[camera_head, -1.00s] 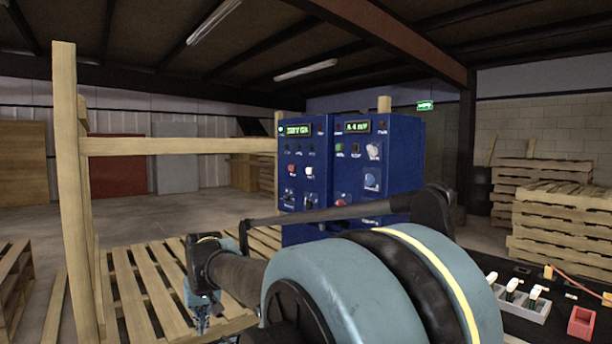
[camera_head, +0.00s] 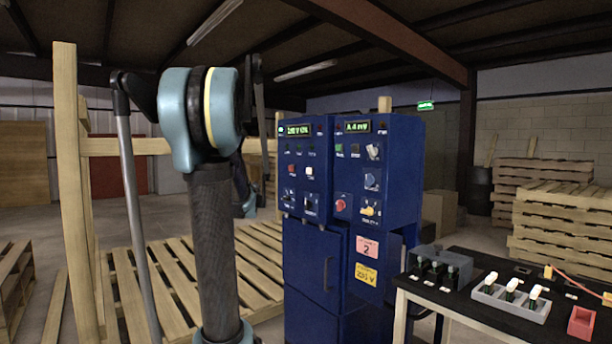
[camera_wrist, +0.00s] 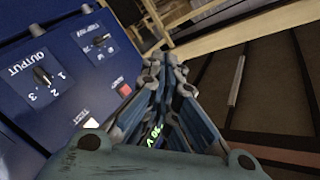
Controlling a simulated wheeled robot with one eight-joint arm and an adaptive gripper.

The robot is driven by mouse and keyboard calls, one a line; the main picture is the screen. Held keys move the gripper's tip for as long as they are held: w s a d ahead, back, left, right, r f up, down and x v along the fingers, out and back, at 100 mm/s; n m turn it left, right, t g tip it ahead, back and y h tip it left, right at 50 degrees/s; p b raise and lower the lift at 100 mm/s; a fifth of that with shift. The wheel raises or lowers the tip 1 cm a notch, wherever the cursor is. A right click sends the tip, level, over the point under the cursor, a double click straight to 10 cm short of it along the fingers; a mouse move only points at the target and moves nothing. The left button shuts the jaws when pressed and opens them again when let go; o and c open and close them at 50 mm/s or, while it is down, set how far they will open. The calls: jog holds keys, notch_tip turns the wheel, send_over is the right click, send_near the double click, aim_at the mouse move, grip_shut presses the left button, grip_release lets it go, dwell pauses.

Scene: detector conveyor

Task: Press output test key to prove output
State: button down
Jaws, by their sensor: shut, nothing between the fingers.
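The blue cabinet (camera_head: 320,265) stands upright in the middle of the head view. On its left panel are a white key (camera_head: 309,171), a red key (camera_head: 291,169) and two dark knobs below. In the wrist view the white key (camera_wrist: 91,122) lies beside the lettering TEST, near the red key (camera_wrist: 125,88) and the OUTPUT knob (camera_wrist: 42,77) marked 1, 2, 3. My gripper (camera_wrist: 166,72) is shut and empty, in front of the panel, its fingers partly covering a green display (camera_wrist: 153,137). I cannot tell whether it touches the panel. In the head view my arm mostly hides it.
Wooden pallets (camera_head: 170,280) lie on the floor left of the cabinet. A wooden post (camera_head: 75,200) and rail stand at the left.

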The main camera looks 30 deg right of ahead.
aim_at(309, 171)
jog(key=d+r+m+h, duration=0.2)
jog(key=d+h, duration=0.1)
jog(key=d, duration=0.4)
jog(key=d+r+m+h, duration=0.3)
jog(key=d, duration=0.5)
jog(key=shift+w+d+r+m+t, duration=0.25)
jog(key=shift+r+m+t, duration=0.05)
jog(key=shift+r, duration=0.05)
jog(key=d, duration=0.8)
jog(key=shift+w+d, duration=0.35)
jog(key=shift+d, duration=0.05)
dwell(0.4)
jog(key=shift+d+r, duration=0.1)
jog(key=shift+d, duration=0.35)
